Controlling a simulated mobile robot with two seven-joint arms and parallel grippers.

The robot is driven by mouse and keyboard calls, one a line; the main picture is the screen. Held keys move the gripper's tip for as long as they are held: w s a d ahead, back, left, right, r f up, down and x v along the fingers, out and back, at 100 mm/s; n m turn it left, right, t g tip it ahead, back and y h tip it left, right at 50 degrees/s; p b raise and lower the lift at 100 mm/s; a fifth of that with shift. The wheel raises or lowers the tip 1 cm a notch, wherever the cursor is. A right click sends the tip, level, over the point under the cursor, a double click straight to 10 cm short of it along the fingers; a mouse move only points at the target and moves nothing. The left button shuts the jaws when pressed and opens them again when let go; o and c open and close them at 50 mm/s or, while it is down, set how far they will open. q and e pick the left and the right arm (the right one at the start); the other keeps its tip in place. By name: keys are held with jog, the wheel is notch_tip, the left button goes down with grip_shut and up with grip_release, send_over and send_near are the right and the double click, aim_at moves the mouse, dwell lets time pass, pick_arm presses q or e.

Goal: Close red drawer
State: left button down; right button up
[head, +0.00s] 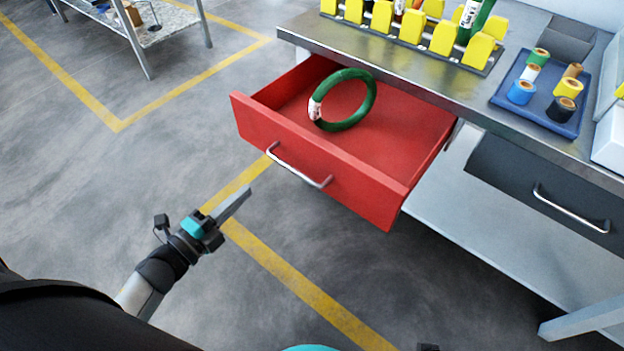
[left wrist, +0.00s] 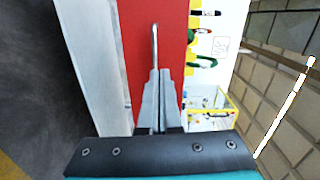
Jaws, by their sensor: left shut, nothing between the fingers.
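The red drawer (head: 317,166) is pulled out from under the workbench, with a silver bar handle (head: 299,169) on its front. A green coil (head: 372,99) with a whitish wrapped patch lies inside it. My left gripper (head: 247,190) is shut and empty, in front of and a little below the handle in the head view, apart from the drawer front. In the left wrist view its closed fingers (left wrist: 158,72) point at the red drawer front (left wrist: 172,45), with the handle (left wrist: 154,45) just beyond the tips. My right gripper cannot be made out.
The workbench top (head: 400,62) carries a rack of yellow holders (head: 412,26) and a blue tray (head: 505,97) of tape rolls. A dark grey drawer (head: 510,173) is closed at the right. Floor in front of the red drawer is clear.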

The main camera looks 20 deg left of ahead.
pick_arm(q)
jog(key=d+r+m, duration=0.1)
jog(key=h+b, duration=0.1)
jog(key=b, duration=0.2)
send_near(298, 147)
jog(key=shift+m, duration=0.3)
jog(key=x, duration=0.5)
jog(key=shift+w+d, duration=0.1)
jog(key=shift+w, duration=0.15)
jog(key=shift+w+d, duration=0.25)
jog(key=shift+w, duration=0.4)
pick_arm(e)
jog(key=w+r+t, duration=0.1)
jog(key=w+r, duration=0.2)
jog(key=r, duration=0.3)
jog(key=shift+r, duration=0.4)
